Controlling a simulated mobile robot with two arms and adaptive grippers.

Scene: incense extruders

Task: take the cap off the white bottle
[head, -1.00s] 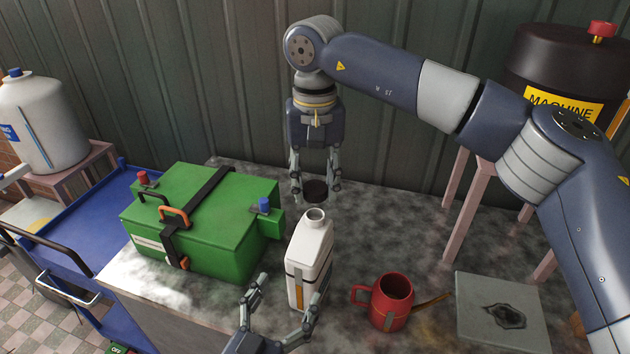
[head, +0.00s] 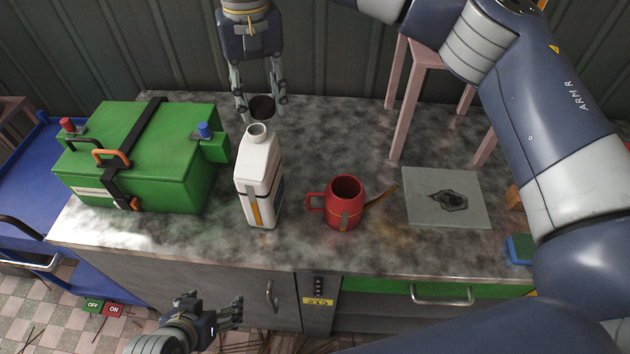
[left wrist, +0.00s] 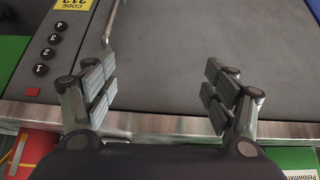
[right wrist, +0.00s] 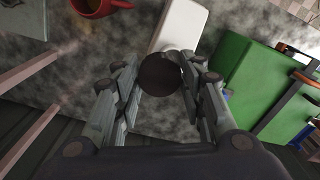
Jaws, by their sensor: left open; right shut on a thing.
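The white bottle (head: 259,180) stands upright on the counter beside the green box, its round mouth open and bare. It also shows in the right wrist view (right wrist: 180,27). My right gripper (head: 262,112) is shut on the dark round cap (head: 262,107), holding it behind and above the bottle mouth, apart from it. In the right wrist view the cap (right wrist: 160,75) sits between the fingers. My left gripper (head: 217,313) is open and empty, low in front of the cabinet; the left wrist view shows its spread fingers (left wrist: 150,95) facing the cabinet front.
A green box (head: 140,160) with a black strap is left of the bottle. A red mug (head: 345,205) and a grey slab (head: 420,215) stand to the right. A blue cart (head: 30,185) is at the far left. Counter behind the mug is clear.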

